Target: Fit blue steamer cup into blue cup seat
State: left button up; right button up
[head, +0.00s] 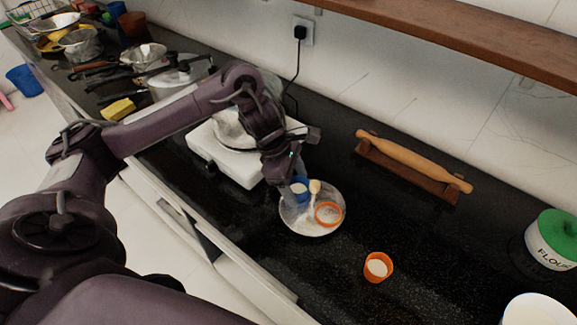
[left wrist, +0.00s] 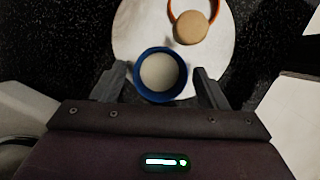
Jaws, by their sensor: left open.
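The blue steamer cup (head: 300,187), filled with white material, is at the left part of a pale round plate (head: 312,231) in the head view. In the left wrist view the cup's blue rim (left wrist: 160,96) shows from above, between my left gripper's fingers. My left gripper (head: 293,184) is open and low over the plate; its fingertips (left wrist: 160,82) are on either side of the cup, with small gaps visible. I cannot make out a blue cup seat in either view. My right gripper is not in view.
An orange cup (head: 378,267) stands to the right. A white appliance (head: 222,165) is behind left, a rolling pin (head: 415,161) on a stand behind right. The dark counter between is clear.

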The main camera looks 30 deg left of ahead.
pick_arm(q)
jog(key=p+v, duration=0.3)
jog(key=v, duration=0.9)
